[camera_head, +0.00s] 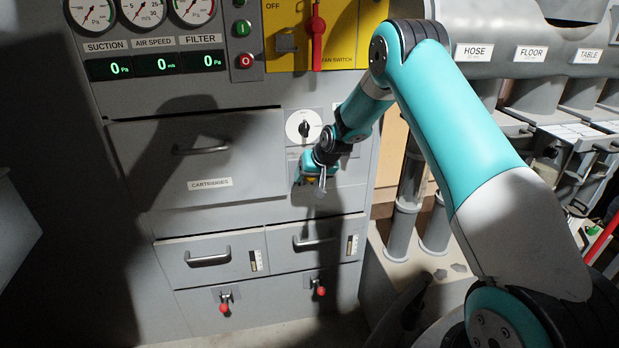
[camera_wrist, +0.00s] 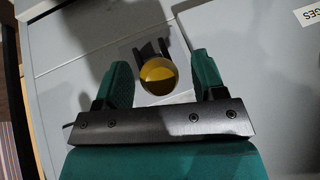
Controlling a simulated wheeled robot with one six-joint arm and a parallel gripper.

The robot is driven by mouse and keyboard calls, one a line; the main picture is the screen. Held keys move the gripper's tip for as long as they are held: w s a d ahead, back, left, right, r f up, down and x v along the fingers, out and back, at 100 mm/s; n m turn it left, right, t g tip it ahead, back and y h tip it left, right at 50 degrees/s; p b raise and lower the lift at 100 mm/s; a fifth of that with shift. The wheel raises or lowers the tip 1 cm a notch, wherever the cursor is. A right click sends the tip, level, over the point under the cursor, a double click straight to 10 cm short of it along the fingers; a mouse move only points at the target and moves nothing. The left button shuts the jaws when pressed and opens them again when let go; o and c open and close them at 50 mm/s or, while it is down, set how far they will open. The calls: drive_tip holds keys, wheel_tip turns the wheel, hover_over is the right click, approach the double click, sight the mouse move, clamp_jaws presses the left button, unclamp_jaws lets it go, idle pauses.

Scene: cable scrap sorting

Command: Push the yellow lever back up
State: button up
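The yellow lever shows in the wrist view as a round yellow knob (camera_wrist: 158,77) in front of a dark forked bracket on a light plate. My gripper (camera_wrist: 161,66) has its two green fingers apart, one on each side of the knob, with a visible gap on both sides. In the head view my gripper (camera_head: 316,174) is close to the grey cabinet front, below a round white dial. There the gripper mostly hides the lever. I cannot tell the lever's exact angle.
The white dial (camera_head: 303,127) sits just above my gripper. A cartridges drawer (camera_head: 200,160) is to its left, and smaller drawers with handles (camera_head: 208,257) are below. Red-tipped latches (camera_head: 321,291) stick out lower down. A red fan switch (camera_head: 317,40) is above. Clear tubes (camera_head: 405,215) stand to the right.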

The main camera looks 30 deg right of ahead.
drive_tip(key=b+v, duration=0.1)
drive_tip(key=v, duration=1.6)
drive_tip(key=shift+s+b, duration=0.2)
drive_tip(key=shift+b, duration=0.1)
drive_tip(key=shift+r, duration=0.15)
